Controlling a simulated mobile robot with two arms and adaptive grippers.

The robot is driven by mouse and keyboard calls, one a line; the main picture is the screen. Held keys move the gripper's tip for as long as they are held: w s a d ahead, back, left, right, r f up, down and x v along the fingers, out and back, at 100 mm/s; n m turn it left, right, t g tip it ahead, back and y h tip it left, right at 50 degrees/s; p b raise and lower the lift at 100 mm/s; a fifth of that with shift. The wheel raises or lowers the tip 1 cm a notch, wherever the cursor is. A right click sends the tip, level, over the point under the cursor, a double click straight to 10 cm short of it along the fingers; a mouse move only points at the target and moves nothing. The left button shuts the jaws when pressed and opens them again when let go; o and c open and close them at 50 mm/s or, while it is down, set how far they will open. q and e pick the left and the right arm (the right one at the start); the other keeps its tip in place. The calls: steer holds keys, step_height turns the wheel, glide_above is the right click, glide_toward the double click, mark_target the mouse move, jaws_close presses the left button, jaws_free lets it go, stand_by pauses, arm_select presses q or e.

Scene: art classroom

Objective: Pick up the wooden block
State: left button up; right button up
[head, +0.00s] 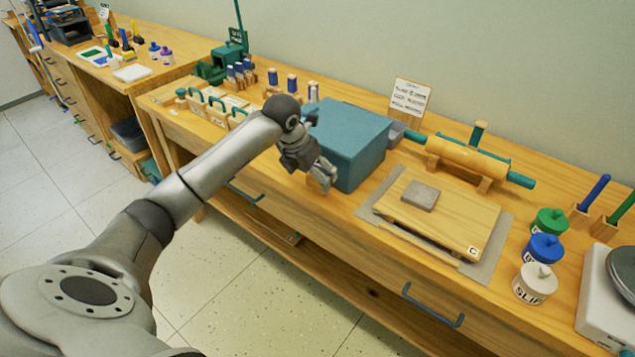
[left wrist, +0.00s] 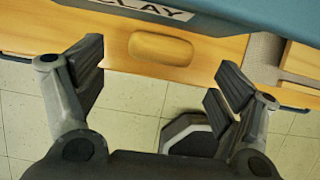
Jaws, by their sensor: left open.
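The wooden block (left wrist: 160,48) shows in the left wrist view as a rounded, light-brown piece lying at the front edge of the wooden bench, in front of the blue box marked CLAY (left wrist: 212,18). My left gripper (head: 326,177) is beside the front of the blue box (head: 352,140). In the left wrist view its fingers (left wrist: 160,82) are spread wide with nothing between them, and the block appears beyond the gap. My right gripper is not in view.
Right of the box lies a board (head: 455,228) with a grey slab (head: 420,196). A rolling pin (head: 465,157) rests behind it, and lidded jars (head: 535,285) stand further right. A tool rack (head: 212,110) stands left. Open floor lies before the bench.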

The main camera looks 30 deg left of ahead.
mark_target(314, 179)
arm_select(q)
steer(key=x, duration=0.3)
steer(key=shift+w+f, duration=0.1)
steer(key=shift+f, duration=0.2)
steer(key=shift+c, duration=0.3)
steer(key=c, duration=1.1)
steer(key=shift+o, duration=0.2)
steer(key=shift+r, duration=0.1)
